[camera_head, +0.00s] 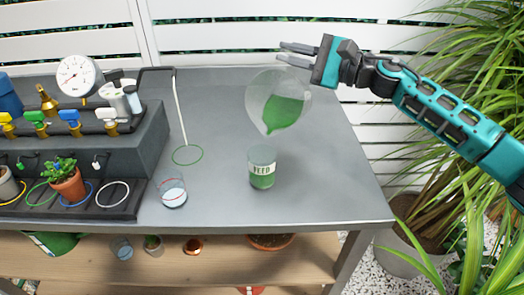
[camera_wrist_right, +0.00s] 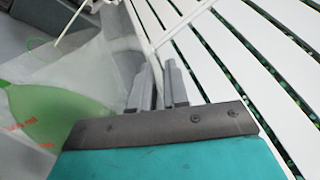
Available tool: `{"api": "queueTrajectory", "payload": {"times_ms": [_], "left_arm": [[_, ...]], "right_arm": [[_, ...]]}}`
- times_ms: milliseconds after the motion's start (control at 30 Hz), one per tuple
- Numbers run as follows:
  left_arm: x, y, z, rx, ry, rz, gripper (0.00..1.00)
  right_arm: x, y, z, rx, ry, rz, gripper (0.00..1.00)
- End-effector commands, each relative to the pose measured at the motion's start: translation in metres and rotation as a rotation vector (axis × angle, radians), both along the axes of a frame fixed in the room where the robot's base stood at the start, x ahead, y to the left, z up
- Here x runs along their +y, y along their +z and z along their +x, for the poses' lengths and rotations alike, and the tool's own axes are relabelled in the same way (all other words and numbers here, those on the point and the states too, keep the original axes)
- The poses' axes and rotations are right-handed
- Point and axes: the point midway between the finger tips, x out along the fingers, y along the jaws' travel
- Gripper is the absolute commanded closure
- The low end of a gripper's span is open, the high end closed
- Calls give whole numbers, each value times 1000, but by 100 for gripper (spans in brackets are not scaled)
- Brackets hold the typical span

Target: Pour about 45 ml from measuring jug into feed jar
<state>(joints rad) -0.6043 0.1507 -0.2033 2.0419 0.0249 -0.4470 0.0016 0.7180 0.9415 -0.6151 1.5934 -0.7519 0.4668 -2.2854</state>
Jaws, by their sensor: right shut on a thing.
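The clear measuring jug (camera_head: 290,83) is tipped steeply above the grey bench, with green liquid pooled toward its lower lip. It also shows at the left of the right wrist view (camera_wrist_right: 85,60), with green liquid and red markings. My right gripper (camera_head: 281,52) is shut on the jug at its upper side; the exact grip is hard to see. The fingers also show in the right wrist view (camera_wrist_right: 160,85). The feed jar (camera_head: 262,168), labelled FEED, stands upright just below the jug's lip, apart from it, with green in its lower part. I cannot make out a falling stream. My left gripper is out of view.
A glass with a red line (camera_head: 172,192) stands left of the jar. A green ring on a stalk (camera_head: 187,155) is behind it. A dark stepped stand with valves and a gauge (camera_head: 77,77) fills the left. The bench's right side is clear.

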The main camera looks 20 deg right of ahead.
Motion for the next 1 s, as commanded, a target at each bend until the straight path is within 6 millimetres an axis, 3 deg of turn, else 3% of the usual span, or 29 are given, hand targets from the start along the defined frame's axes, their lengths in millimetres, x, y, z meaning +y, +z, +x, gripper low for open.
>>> {"api": "queueTrajectory", "payload": {"times_ms": [1000], "left_arm": [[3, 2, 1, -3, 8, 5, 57]], "right_arm": [[5, 9, -6, -49, -1, -38, 100]]}}
